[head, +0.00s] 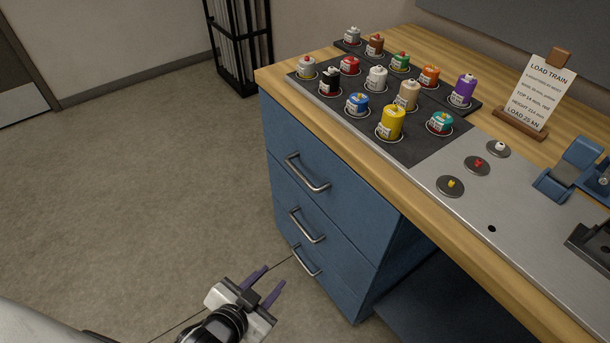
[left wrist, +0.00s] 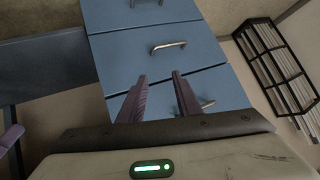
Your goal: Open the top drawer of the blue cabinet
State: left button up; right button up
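The blue cabinet (head: 325,232) stands under the left end of the wooden bench. Its three drawers, each with a silver bar handle, look closed in the head view. The top drawer (head: 287,132) has its handle (head: 307,174) low on its front. My left gripper (head: 262,286) is open and empty, in front of the cabinet and near the level of the bottom handle, apart from it. In the left wrist view, its purple fingers (left wrist: 160,96) are spread before the drawer fronts (left wrist: 190,62). A purple part at that view's left edge may be my right gripper; its fingers cannot be made out.
The bench top (head: 450,215) overhangs the drawers. It holds several coloured canisters on a dark mat (head: 416,150), a sign (head: 540,92) and blue fixtures. A black rack (head: 240,45) stands behind. The floor (head: 130,180) left of the cabinet is clear.

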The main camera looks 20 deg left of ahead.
pick_arm(q)
jog(key=w+f+m+t+y+b, duration=0.15)
jog(key=w+m+t+b, duration=0.4)
jog(key=w+b, duration=0.75)
jog(key=m+t+y+b, duration=0.3)
jog(key=m+b, duration=0.2)
jog(key=b, duration=0.3)
send_near(297, 170)
jog(key=shift+n+h, duration=0.25)
jog(key=shift+n, duration=0.1)
jog(key=w, duration=0.3)
jog(key=w+a, duration=0.1)
jog(key=w, duration=0.6)
jog(key=shift+a+r, duration=0.2)
jog(key=shift+a, duration=0.1)
pick_arm(e)
jog(key=w+a+f+y, duration=0.1)
jog(key=a+f, duration=0.3)
jog(key=f, duration=1.2)
jog(key=shift+n+g, duration=0.4)
pick_arm(q)
jog(key=shift+c, duration=0.3)
grip_shut()
pick_arm(e)
jog(key=shift+w, duration=0.1)
